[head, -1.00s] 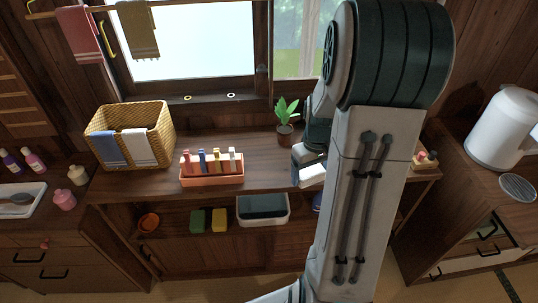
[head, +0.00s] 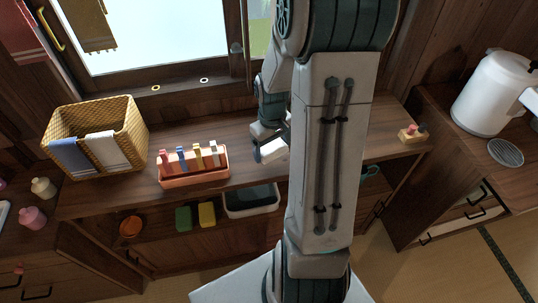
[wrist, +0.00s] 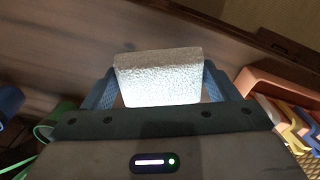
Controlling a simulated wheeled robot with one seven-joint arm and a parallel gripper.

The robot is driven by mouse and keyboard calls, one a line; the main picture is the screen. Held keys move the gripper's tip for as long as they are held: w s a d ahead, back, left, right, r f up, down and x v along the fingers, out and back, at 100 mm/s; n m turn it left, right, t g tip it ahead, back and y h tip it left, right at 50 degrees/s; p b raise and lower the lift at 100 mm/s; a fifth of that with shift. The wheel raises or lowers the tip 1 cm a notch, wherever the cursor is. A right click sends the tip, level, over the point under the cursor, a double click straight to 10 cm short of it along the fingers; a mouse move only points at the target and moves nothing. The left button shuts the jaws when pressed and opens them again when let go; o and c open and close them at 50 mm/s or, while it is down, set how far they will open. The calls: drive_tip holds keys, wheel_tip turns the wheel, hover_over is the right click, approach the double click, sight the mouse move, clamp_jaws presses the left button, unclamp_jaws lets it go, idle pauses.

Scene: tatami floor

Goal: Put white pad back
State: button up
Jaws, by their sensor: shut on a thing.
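The white pad (wrist: 158,78) is a pale, rough-textured block. In the wrist view it sits between the two blue fingers of my gripper (wrist: 158,92), which is shut on it. In the head view the white pad (head: 273,150) shows at the end of my gripper (head: 268,146), over the wooden counter and right of the orange caddy (head: 194,176). The caddy holds several coloured upright pieces and also shows at the right of the wrist view (wrist: 262,82). My arm hides part of the counter behind and right of the pad.
A wicker basket (head: 128,122) with cloths stands left on the counter (head: 225,135). The lower shelf holds green (head: 183,218) and yellow (head: 207,213) sponges and a white tub (head: 250,211). A small wooden holder (head: 415,135) and a white kettle (head: 492,95) are at right.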

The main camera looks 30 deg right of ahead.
drive_tip(key=shift+w+a+f, duration=0.25)
drive_tip(key=shift+f, duration=2)
